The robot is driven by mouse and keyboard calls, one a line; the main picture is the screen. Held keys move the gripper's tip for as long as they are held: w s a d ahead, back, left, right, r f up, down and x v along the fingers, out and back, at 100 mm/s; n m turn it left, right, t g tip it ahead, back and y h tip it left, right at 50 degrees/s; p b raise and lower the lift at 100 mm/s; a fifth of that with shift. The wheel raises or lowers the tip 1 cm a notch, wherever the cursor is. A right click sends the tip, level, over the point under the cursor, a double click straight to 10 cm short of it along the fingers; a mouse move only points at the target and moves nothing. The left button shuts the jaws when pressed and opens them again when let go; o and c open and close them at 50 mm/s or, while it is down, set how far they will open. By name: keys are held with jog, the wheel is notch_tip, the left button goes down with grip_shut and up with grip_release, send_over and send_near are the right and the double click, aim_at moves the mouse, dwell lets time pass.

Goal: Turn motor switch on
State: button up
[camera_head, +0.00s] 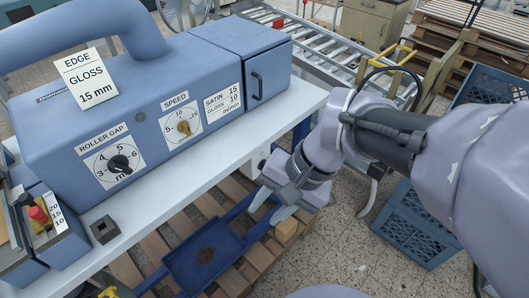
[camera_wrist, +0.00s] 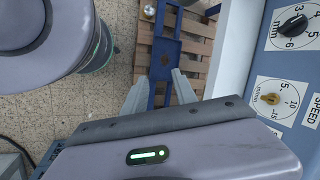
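My gripper (camera_head: 270,206) is open and empty, with its two fingers apart, in front of the blue machine and below its white table edge. No label reading "motor" is legible. The machine (camera_head: 200,75) carries a black roller gap knob (camera_head: 119,163) and a yellowish speed knob (camera_head: 184,127), also in the wrist view (camera_wrist: 270,98).
A red button (camera_head: 38,214) is on a blue block at the left. A blue tray (camera_head: 204,255) and wooden pallet (camera_head: 150,249) lie below the table. A blue crate (camera_head: 417,222) stands at right. A roller conveyor (camera_head: 325,60) is behind.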

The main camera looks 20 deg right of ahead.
jog(key=w+d+f+m+t+y+p, duration=0.3)
jog(key=w+d+f+m+y+p, duration=0.35)
jog(key=w+m+y, duration=0.45)
jog(key=d+f+m+t+h+p, duration=0.1)
jog(key=d+f+m+t+h, duration=0.2)
jog(key=d+f+m+t, duration=0.4)
jog(key=d+f+m+t+h+p, duration=0.2)
jog(key=d+f+m+t+h, duration=0.25)
jog(key=f, duration=0.45)
jog(key=a+b+x, duration=0.1)
jog(key=b+x, duration=0.3)
jog(key=x, duration=1.3)
jog(key=shift+a+g+y, duration=0.2)
jog(key=shift+g+y, duration=0.15)
jog(key=shift+y, duration=0.1)
grip_shut()
